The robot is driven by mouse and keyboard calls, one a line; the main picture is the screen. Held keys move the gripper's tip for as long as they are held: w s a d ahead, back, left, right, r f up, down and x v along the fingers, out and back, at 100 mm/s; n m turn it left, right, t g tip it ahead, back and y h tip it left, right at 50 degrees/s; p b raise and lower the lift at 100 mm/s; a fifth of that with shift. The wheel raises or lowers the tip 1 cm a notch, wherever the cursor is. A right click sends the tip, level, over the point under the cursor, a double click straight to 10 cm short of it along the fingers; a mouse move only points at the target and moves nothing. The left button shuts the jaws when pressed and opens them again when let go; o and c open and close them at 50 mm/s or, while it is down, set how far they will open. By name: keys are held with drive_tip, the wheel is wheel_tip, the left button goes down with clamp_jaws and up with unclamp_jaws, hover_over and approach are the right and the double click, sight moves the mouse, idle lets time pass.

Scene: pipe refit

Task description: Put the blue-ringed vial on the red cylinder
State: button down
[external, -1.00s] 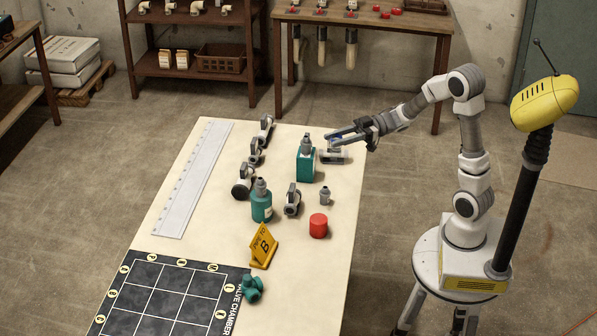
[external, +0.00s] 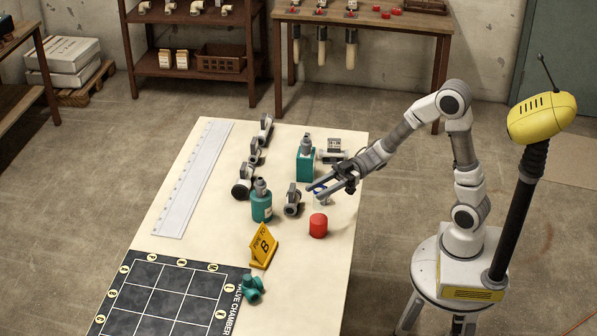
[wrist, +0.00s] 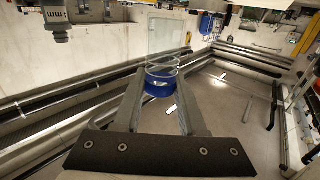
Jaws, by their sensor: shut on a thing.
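The blue-ringed vial (wrist: 160,82) shows in the wrist view as a clear glass tube with a blue band. It sits between the two fingers of my gripper (wrist: 162,92), which is shut on it. In the external view my gripper (external: 318,188) is over the right part of the table, just behind the red cylinder (external: 318,226) in the picture. Only a little blue of the vial shows between the fingers there. The red cylinder stands on the table, its top bare and apart from the vial.
A grey valve (external: 292,200) and a teal bottle (external: 262,203) stand left of my gripper. A teal square bottle (external: 306,165) and a grey device (external: 333,150) are behind it. A yellow B sign (external: 263,248) stands front left of the cylinder. The table's right front is clear.

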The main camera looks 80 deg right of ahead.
drive_tip(key=shift+f+b, duration=0.85)
drive_tip(key=shift+f, duration=1.05)
drive_tip(key=shift+f, duration=0.1)
drive_tip(key=shift+f, duration=0.15)
drive_tip(key=shift+c, duration=2.4)
unclamp_jaws()
